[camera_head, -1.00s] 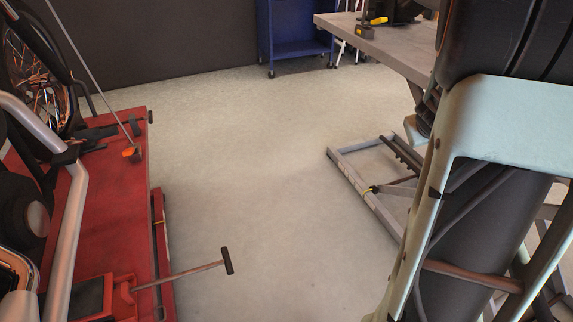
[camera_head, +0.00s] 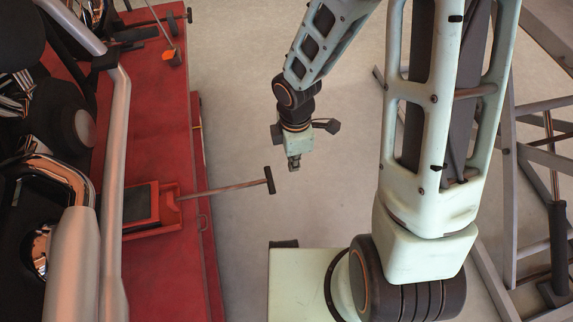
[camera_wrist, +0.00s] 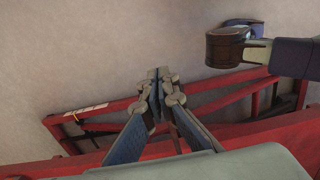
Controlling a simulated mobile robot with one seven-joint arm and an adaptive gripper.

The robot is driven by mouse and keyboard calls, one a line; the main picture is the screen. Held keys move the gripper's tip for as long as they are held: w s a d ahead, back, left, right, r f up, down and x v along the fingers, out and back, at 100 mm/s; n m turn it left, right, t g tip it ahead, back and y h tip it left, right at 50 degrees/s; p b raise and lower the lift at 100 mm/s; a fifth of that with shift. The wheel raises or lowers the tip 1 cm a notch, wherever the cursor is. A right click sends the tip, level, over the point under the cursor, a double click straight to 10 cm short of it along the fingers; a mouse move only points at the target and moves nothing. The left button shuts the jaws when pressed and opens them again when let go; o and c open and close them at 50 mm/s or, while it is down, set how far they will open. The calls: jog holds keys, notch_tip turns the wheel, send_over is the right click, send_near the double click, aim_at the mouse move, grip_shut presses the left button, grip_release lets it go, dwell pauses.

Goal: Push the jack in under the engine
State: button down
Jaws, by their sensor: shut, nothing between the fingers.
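The red jack (camera_head: 160,207) with a dark pad on top sits on the red lift table (camera_head: 170,135) in the head view. Its thin handle (camera_head: 225,188) sticks out to the right past the table edge and ends in a dark crossbar (camera_head: 269,180). The dark, chrome-trimmed motorcycle engine (camera_head: 75,125) is at the left, partly hidden behind a silver tube. My gripper (camera_head: 294,165) is just above and right of the crossbar in the picture, apart from it. Its closed, empty fingers also show in the wrist view (camera_wrist: 160,75).
The red lift frame (camera_wrist: 215,101) crosses the wrist view. A dark cylindrical part at its upper right is unclear. A grey metal frame (camera_head: 510,200) stands at the right of the head view.

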jog(key=a+f+b, duration=0.4)
jog(key=f, duration=0.4)
jog(key=shift+s+f, duration=0.35)
jog(key=shift+s, duration=0.1)
jog(key=s+a+b, duration=0.2)
jog(key=s+a, duration=0.1)
jog(key=a, duration=1.2)
jog(key=shift+s+a+b, duration=0.3)
jog(key=shift+s+a, duration=0.1)
jog(key=shift+d+r, duration=0.1)
jog(key=shift+d, duration=0.05)
